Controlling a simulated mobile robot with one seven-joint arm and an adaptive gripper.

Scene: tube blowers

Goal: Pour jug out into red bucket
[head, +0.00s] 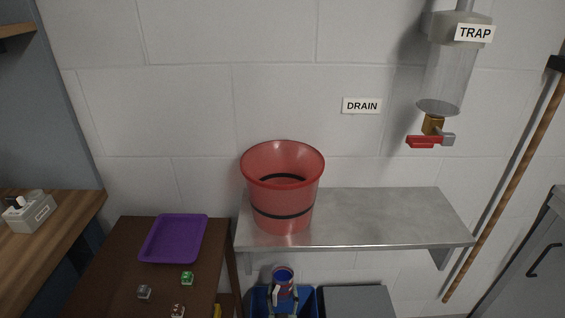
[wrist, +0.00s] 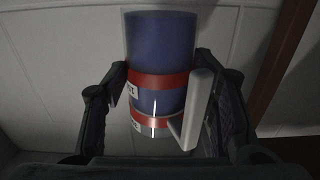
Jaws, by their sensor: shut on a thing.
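The red bucket (head: 283,192) stands upright on the left part of the metal shelf, with a dark band around it. My gripper (wrist: 160,80) is shut on the jug, with one finger on each side. In the head view, a blue-mouthed vessel that looks like the jug (head: 284,274) shows at the bottom edge, lower than the shelf and below the bucket.
The metal shelf (head: 385,215) is bare right of the bucket. A blue bin (head: 260,301) and a grey lid or box (head: 358,302) are below it. A brown table (head: 108,260) holds a purple tray (head: 174,238) and small blocks. A TRAP vessel (head: 447,80) hangs upper right.

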